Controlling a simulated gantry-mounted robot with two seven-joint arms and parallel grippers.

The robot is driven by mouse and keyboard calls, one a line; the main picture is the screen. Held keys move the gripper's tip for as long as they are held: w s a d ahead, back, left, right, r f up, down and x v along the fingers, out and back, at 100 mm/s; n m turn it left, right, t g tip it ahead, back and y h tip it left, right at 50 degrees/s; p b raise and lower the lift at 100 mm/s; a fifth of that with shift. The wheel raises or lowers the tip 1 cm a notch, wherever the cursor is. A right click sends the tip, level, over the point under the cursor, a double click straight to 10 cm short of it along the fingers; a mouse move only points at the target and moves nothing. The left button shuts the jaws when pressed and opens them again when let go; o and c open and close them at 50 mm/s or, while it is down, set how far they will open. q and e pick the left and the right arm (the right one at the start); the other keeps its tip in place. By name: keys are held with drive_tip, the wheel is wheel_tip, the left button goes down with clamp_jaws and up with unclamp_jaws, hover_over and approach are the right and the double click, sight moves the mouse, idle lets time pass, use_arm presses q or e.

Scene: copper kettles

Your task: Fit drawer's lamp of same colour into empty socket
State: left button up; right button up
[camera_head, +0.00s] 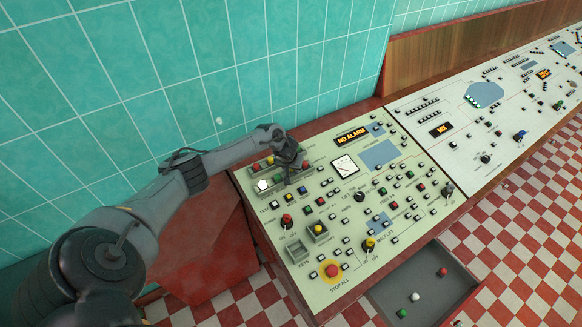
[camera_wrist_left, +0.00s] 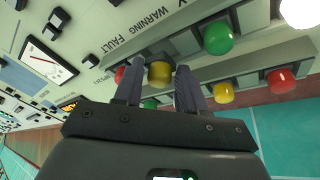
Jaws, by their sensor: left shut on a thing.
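My left gripper (camera_head: 291,164) is over the lamp unit at the back left of the console. In the left wrist view its two fingers (camera_wrist_left: 160,79) are shut on a yellow lamp (camera_wrist_left: 159,72). This lamp is at the socket strip, but I cannot tell whether it is fully seated. Around it are a green lamp (camera_wrist_left: 218,38), a red lamp (camera_wrist_left: 280,78), another yellow lamp (camera_wrist_left: 223,92), a red lamp (camera_wrist_left: 118,75) and a lit white lamp (camera_wrist_left: 298,12). The open drawer (camera_head: 381,299) holds red (camera_head: 443,271), white (camera_head: 415,297) and green (camera_head: 402,312) lamps. My right gripper is not in view.
The console (camera_head: 335,208) carries several buttons, knobs and a dial (camera_head: 344,165) near the gripper. A red stop button (camera_head: 332,270) is at its front. A tiled wall (camera_head: 250,60) stands close behind my left arm. A second console (camera_head: 465,115) adjoins on the right.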

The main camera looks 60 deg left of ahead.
use_arm(q)
drive_tip(key=shift+p, duration=0.45)
idle(0.5)
drive_tip(key=shift+f+b, duration=0.35)
drive_tip(key=shift+f, duration=0.3)
idle(0.7)
drive_tip(key=o, duration=1.1)
drive_tip(key=shift+f, duration=0.1)
